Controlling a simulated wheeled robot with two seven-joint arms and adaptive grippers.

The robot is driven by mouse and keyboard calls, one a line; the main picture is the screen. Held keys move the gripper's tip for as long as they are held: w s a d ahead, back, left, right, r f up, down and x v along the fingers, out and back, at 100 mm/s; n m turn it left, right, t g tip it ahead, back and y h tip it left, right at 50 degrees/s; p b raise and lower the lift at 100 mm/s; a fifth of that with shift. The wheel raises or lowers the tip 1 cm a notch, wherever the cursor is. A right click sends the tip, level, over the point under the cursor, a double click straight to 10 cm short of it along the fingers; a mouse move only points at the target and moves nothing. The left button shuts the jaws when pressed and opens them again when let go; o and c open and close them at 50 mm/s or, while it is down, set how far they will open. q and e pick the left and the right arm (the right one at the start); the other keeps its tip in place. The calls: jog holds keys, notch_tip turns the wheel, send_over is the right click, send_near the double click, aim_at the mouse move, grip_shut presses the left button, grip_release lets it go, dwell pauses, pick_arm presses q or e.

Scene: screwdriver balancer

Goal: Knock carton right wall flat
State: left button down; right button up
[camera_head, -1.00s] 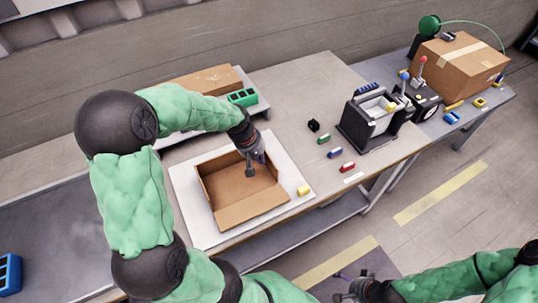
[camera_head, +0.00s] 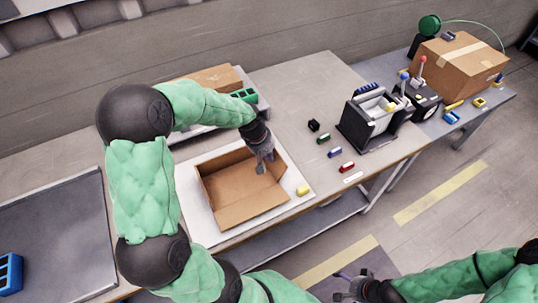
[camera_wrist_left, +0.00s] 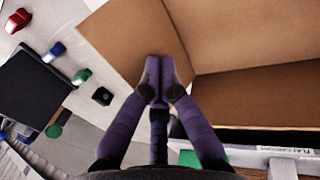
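The open brown carton (camera_head: 240,187) sits on a white board on the table in the head view. My left gripper (camera_head: 264,157) points down at the carton's right side, near its back right corner, and partly hides the right wall. In the left wrist view the fingertips (camera_wrist_left: 158,80) are together with nothing between them. They lie over a brown carton panel (camera_wrist_left: 135,38); whether they touch it I cannot tell. This panel appears to be the right wall, sloping outward. My right gripper (camera_head: 343,287) is empty, fingers apart, low at the bottom of the head view.
The white board (camera_head: 192,218) frames the carton. A yellow block (camera_head: 303,190) lies just right of it. Red (camera_head: 347,167), blue (camera_head: 334,152) and green (camera_head: 323,138) blocks and a black one (camera_head: 313,125) lie further right. A tool holder (camera_head: 368,120) stands beyond them.

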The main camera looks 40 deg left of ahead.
pick_arm(q)
jog(key=shift+w+d+f, duration=0.1)
jog(key=shift+w+d, duration=0.1)
jog(key=shift+w, duration=0.2)
jog(key=shift+s, duration=0.1)
jog(key=shift+s+a, duration=0.3)
jog(key=shift+s, duration=0.2)
notch_tip(320, 180, up, 7)
jog(key=p, duration=0.6)
dwell(0.5)
